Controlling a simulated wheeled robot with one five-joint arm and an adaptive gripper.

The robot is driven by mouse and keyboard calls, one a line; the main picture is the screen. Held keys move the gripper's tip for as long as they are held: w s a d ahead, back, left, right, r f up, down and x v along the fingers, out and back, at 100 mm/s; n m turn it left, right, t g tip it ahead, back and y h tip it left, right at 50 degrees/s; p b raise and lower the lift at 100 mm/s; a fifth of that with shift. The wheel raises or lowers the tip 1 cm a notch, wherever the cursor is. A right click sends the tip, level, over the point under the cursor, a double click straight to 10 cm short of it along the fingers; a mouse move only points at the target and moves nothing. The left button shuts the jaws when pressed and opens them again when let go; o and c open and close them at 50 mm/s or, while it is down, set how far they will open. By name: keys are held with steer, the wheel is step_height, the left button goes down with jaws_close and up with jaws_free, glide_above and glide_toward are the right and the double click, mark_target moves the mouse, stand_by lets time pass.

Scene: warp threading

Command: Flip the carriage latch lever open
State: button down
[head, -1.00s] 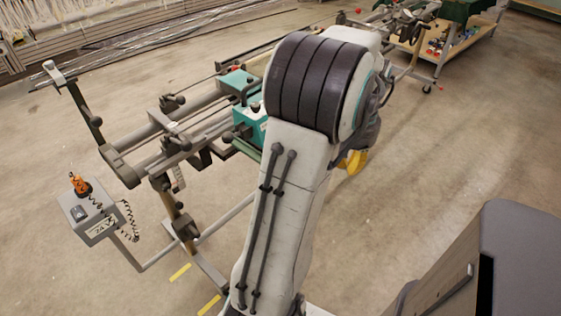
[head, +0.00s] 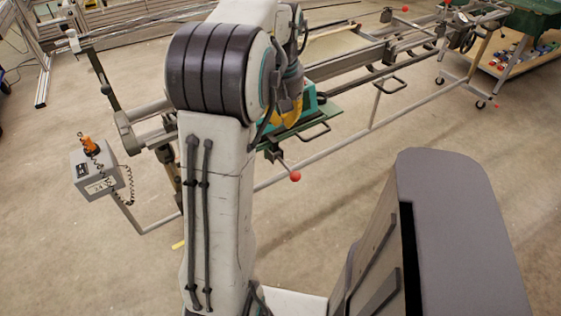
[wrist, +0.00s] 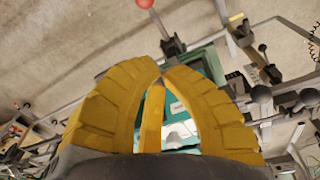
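The lever with a red ball knob (head: 295,176) sticks out from the near side of the machine, below the teal carriage (head: 309,97). In the wrist view the red knob (wrist: 145,3) is at the top edge, and its dark stem runs down to a bracket beside the teal carriage (wrist: 211,62). My gripper (wrist: 162,70) has yellow fingers that come together at their tips, with nothing visible held. The tips appear apart from the lever. In the head view my gripper is mostly hidden behind my arm, with only some yellow showing above the carriage.
The machine's long rails (head: 370,58) run to the back right. A dark handle loop (head: 311,134) projects near the lever. The floor right of the lever is clear.

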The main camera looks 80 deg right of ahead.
steer(key=shift+a+n+y, duration=0.3)
steer(key=shift+a+n, duration=0.3)
steer(key=shift+n, duration=0.7)
steer(key=shift+f, duration=0.15)
step_height(320, 180, down, 13)
steer(key=s+p, duration=0.1)
steer(key=shift+s+a, duration=0.35)
steer(key=shift+s, duration=0.05)
